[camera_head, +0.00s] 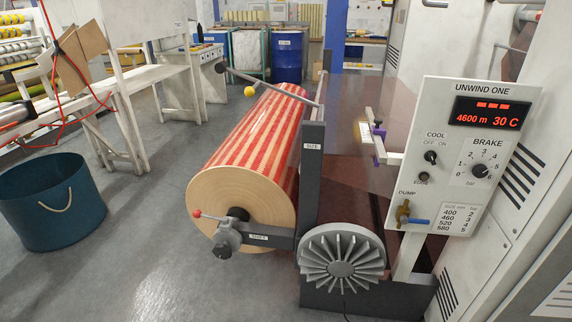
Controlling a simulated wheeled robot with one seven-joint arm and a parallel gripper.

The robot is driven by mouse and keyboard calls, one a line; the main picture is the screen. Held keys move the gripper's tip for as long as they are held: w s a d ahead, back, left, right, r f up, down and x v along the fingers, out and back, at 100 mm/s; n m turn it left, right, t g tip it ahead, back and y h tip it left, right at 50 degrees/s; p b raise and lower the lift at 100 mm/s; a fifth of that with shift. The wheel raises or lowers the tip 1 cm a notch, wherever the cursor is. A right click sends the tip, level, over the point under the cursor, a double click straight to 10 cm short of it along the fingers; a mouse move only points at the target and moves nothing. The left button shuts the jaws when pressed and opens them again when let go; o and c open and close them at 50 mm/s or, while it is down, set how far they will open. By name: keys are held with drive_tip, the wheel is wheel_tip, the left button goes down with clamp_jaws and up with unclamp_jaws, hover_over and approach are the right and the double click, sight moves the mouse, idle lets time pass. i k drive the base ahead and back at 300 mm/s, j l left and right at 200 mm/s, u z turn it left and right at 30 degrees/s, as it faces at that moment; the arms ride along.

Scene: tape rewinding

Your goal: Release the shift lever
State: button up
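My gripper is not in view. The unwind stand holds a large roll (235,150) with red and tan stripes, lying on a shaft. A small lever with a red knob (197,213) sticks out left from the clamp (228,238) at the roll's near end. A long grey bar (275,89) with a dark knob at its left end slants above the roll, and a yellow ball (249,91) shows near it. Nothing visible touches either handle.
A white control panel (460,150) reading "UNWIND ONE" stands at right, with knobs and a blue-handled valve (415,221). A grey finned disc (341,258) sits low in front. A blue bin (54,203) stands at left. The floor (150,270) between bin and roll is clear.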

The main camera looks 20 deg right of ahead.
sight(198, 213)
drive_tip(key=i+j, duration=0.15)
drive_tip(key=i, duration=0.35)
drive_tip(key=i+j, duration=0.15)
drive_tip(key=i, duration=0.35)
drive_tip(key=i+j, duration=0.15)
drive_tip(key=i, duration=0.35)
drive_tip(key=i+j, duration=0.15)
drive_tip(key=i, duration=0.35)
drive_tip(key=j+u, duration=0.05)
